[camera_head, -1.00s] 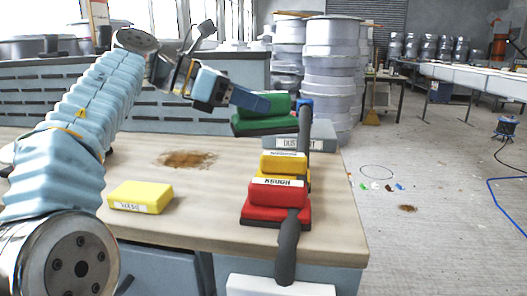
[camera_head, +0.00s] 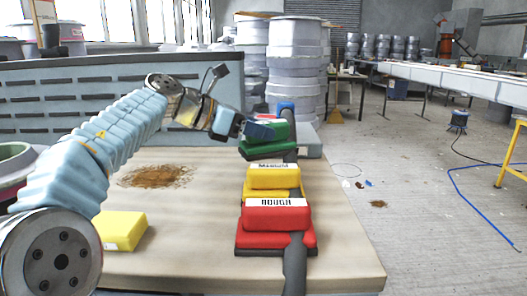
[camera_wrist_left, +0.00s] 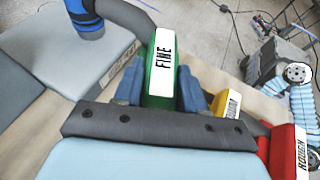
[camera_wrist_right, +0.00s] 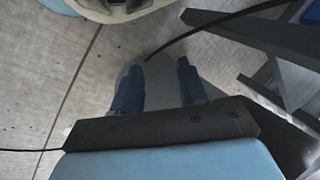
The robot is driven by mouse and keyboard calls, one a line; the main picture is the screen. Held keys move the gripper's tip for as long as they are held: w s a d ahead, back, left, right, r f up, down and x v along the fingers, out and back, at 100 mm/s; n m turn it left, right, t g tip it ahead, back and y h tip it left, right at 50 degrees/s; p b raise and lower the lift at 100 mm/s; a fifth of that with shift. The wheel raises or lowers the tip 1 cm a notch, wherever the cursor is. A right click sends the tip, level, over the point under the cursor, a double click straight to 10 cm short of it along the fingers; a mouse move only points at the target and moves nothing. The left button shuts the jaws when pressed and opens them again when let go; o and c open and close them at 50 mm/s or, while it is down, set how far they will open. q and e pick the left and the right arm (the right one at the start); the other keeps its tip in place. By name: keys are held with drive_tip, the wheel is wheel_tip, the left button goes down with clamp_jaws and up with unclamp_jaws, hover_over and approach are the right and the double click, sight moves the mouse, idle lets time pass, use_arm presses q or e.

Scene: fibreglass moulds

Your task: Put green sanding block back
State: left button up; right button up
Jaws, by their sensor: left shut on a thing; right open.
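The green sanding block (camera_head: 266,149) is at the back of a row on the right of the bench. Its white label reads FINE in the left wrist view (camera_wrist_left: 163,65). My left gripper (camera_head: 262,131) is shut on it, with one blue finger on each side in the left wrist view (camera_wrist_left: 160,90). I cannot tell whether its underside touches the bench. The yellow block (camera_head: 272,178) and the red block (camera_head: 275,218), labelled ROUGH, stand in front of it. My right gripper (camera_wrist_right: 155,88) is open and empty above the floor, out of the head view.
Another yellow block (camera_head: 122,231) lies at the bench's left front. A dark grey tube (camera_head: 295,262) runs beside the row. A grey box (camera_head: 312,147) stands behind it, close to the green block. Brown dust (camera_head: 155,176) lies on the bench.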

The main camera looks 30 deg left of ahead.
sight(264, 145)
use_arm(q)
drive_tip(key=f, duration=0.1)
drive_tip(key=w+f, duration=0.1)
drive_tip(key=f+b, duration=0.1)
drive_tip(key=f, duration=0.1)
drive_tip(key=shift+w+d, duration=0.3)
drive_tip(key=shift+w, duration=0.05)
drive_tip(key=shift+f, duration=0.45)
drive_tip(key=shift+f, duration=0.25)
drive_tip(key=o, duration=1.1)
drive_tip(key=shift+o, duration=0.2)
drive_tip(key=shift+r, duration=0.3)
drive_tip(key=v, duration=1.2)
drive_tip(key=shift+s+f, duration=0.1)
drive_tip(key=shift+f, duration=0.05)
